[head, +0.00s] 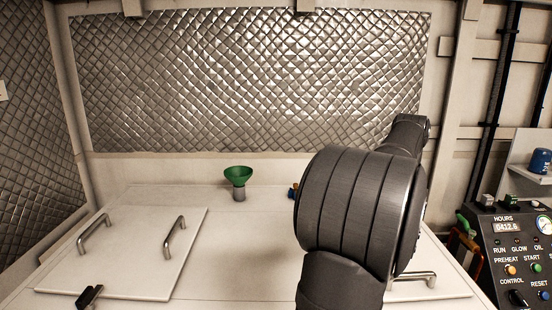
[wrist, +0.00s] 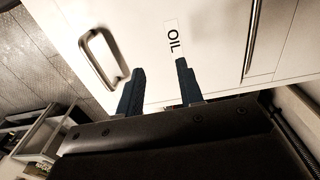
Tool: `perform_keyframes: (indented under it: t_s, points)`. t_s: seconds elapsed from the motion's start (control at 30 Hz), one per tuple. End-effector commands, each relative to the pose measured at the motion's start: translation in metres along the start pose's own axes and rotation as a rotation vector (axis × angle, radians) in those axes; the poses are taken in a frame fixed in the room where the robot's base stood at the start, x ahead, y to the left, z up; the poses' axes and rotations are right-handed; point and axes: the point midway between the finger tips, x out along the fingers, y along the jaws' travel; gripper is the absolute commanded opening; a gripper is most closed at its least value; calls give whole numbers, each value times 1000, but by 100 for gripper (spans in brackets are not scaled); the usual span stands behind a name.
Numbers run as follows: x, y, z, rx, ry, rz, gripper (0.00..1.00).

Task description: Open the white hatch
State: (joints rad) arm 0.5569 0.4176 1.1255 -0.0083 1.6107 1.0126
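A white hatch panel (head: 130,255) with two metal bar handles lies on the white top at the left in the head view. Another metal handle (head: 414,278) shows at the lower right, on a white panel mostly hidden by my arm. In the wrist view, a white panel (wrist: 140,25) carries an OIL label (wrist: 173,38), with a metal handle (wrist: 102,58) at the left and another bar handle (wrist: 252,38) at the right. My gripper (wrist: 159,67) is open and empty, its dark blue fingers apart below the label, between the two handles. In the head view my gripper is hidden behind my arm.
A green funnel (head: 238,174) stands at the back middle of the white top. A small black object (head: 89,297) is at the front left. A control panel (head: 515,255) with buttons and a gauge stands at the right. A quilted metal wall (head: 240,80) closes the back.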

Motion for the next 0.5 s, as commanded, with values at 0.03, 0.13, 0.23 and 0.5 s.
perform_keyframes:
  t_s: [0.03,0.13,0.23,0.5]
  points:
    - [-2,0,0,0,-1,1,34]
    - [-4,0,0,0,-1,1,34]
    - [-5,0,0,0,-1,1,34]
    - [-5,0,0,0,-1,1,3]
